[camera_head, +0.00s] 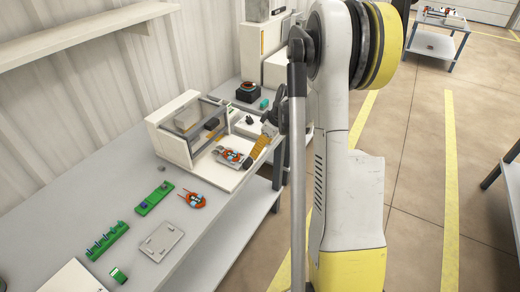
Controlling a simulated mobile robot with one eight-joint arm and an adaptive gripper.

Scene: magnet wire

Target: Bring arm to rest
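My white and yellow arm fills the right middle of the head view. Its end shows past the grey pole, above the right edge of the workbench (122,190). My gripper (257,150) appears there as a small dark and orange-brown shape, close to an orange-and-grey part (229,156) on the white base of an open-fronted machine (170,138). Whether it touches that part cannot be told. Its fingers are too small and partly hidden to read as open or shut.
On the bench lie another orange part (194,200), a green holder (154,198), a green rack (107,241), a grey plate (162,242) and a small green piece (118,275). A black device (249,92) stands behind. A wall shelf (85,33) hangs at upper left.

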